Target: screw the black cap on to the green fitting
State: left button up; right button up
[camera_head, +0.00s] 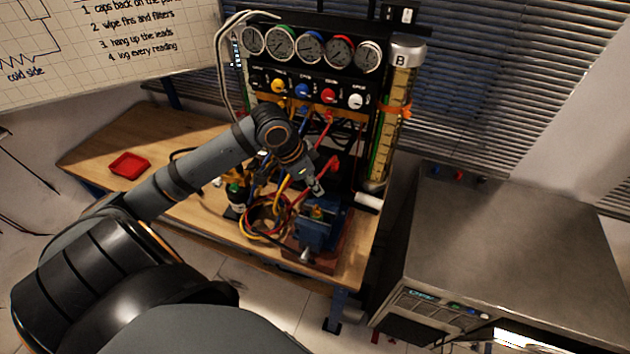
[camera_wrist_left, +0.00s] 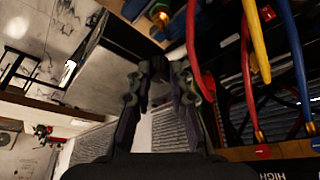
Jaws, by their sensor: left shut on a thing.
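My left gripper (camera_head: 317,187) is above the blue vise (camera_head: 318,233) on the workbench. It is shut on a small dark thing, taken to be the black cap (camera_wrist_left: 159,68), between its fingertips in the left wrist view. The cap is dark against dark fingers and I cannot make out its edges. The green fitting (camera_head: 317,212), with a brass-coloured part, stands in the vise, just below the gripper. It also shows at the top of the left wrist view (camera_wrist_left: 161,15), apart from the fingertips. My right gripper is not in view.
Coiled red and yellow hoses (camera_head: 262,218) lie left of the vise. The gauge panel (camera_head: 310,50) stands behind, with hoses hanging from it. A red tray (camera_head: 129,165) sits on the bench at left, with bare wood around it. A grey cabinet (camera_head: 510,240) stands at right.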

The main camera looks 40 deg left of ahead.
pick_arm(q)
jog(key=shift+r, duration=0.1)
jog(key=shift+w+f, duration=0.2)
jog(key=shift+f, duration=0.05)
notch_tip(320, 180, down, 4)
jog(key=shift+r+b, duration=0.1)
jog(key=shift+b, duration=1.05)
jog(key=shift+f+b, duration=0.35)
jog(key=shift+f, duration=0.3)
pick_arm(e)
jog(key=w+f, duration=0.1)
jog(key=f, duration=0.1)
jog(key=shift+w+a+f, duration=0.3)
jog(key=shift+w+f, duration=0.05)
pick_arm(q)
jog(key=shift+p, duration=0.3)
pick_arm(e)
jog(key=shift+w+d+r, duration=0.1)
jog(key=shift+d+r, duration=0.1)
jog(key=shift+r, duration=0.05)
pick_arm(q)
jog(key=shift+p, duration=0.3)
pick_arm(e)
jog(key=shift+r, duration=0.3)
pick_arm(q)
jog(key=shift+f, duration=0.1)
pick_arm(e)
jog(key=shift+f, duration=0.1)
